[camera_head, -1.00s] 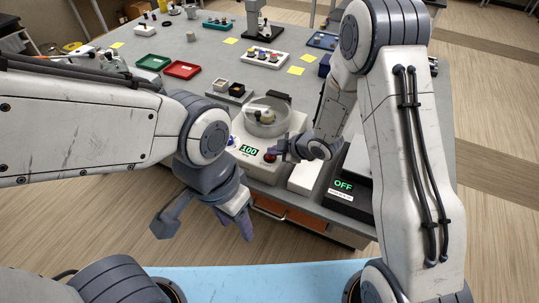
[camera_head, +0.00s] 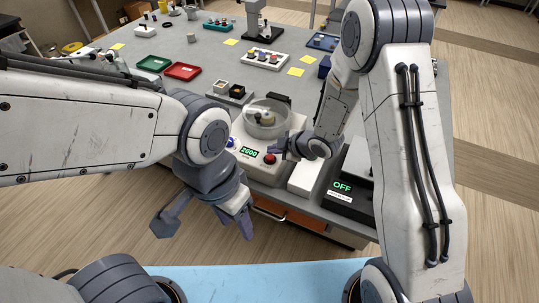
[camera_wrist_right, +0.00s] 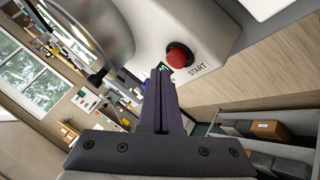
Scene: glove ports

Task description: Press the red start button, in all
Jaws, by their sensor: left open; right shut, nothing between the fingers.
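The red start button (camera_head: 269,158) sits on the front of a white machine (camera_head: 262,174) with a clear round bowl (camera_head: 266,118) on top. The machine's green display (camera_head: 249,153) reads what looks like 2600. In the right wrist view the red button (camera_wrist_right: 179,55) is beside the word START. My right gripper (camera_head: 277,147) is shut and empty, close to the button; in the wrist view its fingertips (camera_wrist_right: 161,70) are just below and left of the button, apparently not covering it. My left gripper (camera_head: 205,232) is open and empty, in front of the table edge.
A black device (camera_head: 346,199) showing OFF stands right of the machine, with a white block (camera_head: 304,178) between them. A red tray (camera_head: 182,71) and a green tray (camera_head: 154,62) lie farther back. An orange drawer (camera_head: 305,220) is under the table edge.

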